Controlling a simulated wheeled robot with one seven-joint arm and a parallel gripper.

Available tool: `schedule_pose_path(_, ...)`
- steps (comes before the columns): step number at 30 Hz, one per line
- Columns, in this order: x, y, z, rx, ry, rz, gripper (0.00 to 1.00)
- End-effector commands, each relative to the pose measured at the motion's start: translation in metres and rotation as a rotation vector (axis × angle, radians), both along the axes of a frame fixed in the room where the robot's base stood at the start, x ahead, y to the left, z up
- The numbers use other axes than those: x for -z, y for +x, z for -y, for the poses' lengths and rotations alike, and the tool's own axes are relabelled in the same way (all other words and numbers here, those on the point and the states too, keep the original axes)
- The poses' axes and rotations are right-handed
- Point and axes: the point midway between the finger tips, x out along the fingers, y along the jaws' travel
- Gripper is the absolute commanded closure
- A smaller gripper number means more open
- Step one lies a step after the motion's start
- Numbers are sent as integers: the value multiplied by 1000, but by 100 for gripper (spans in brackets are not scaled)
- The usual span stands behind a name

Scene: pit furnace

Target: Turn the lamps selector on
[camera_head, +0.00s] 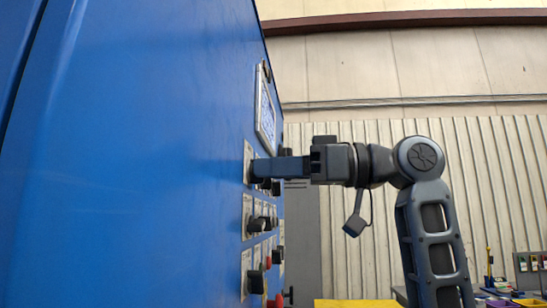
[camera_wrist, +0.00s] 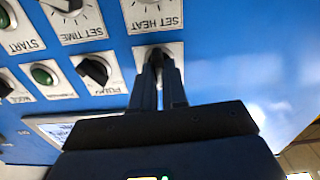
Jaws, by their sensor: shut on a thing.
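My gripper (camera_head: 257,171) reaches left to the blue cabinet's control panel in the head view. In the wrist view its two fingers (camera_wrist: 160,68) are close together on a dark selector knob (camera_wrist: 157,53) on a light plate. The fingers cover most of this knob and its label, so I cannot read whether it says lamps or which way it points. A black selector (camera_wrist: 95,71) sits on the plate to its left. The SET HEAT dial (camera_wrist: 150,8) is above it in the picture.
The wrist view is upside down. The SET TIME dial (camera_wrist: 70,7), the START button (camera_wrist: 6,17) and a green button (camera_wrist: 42,75) are close by. In the head view, a screen (camera_head: 265,110) is above my gripper and more knobs (camera_head: 257,224) are below. Yellow surface (camera_head: 355,303) lies low.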

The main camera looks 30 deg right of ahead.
Motion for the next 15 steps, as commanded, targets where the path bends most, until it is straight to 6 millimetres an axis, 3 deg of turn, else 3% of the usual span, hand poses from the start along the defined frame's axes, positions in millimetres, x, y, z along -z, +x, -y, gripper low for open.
schedule_pose_path(15, -4, 2, 2, 2, 259, -351, 100)
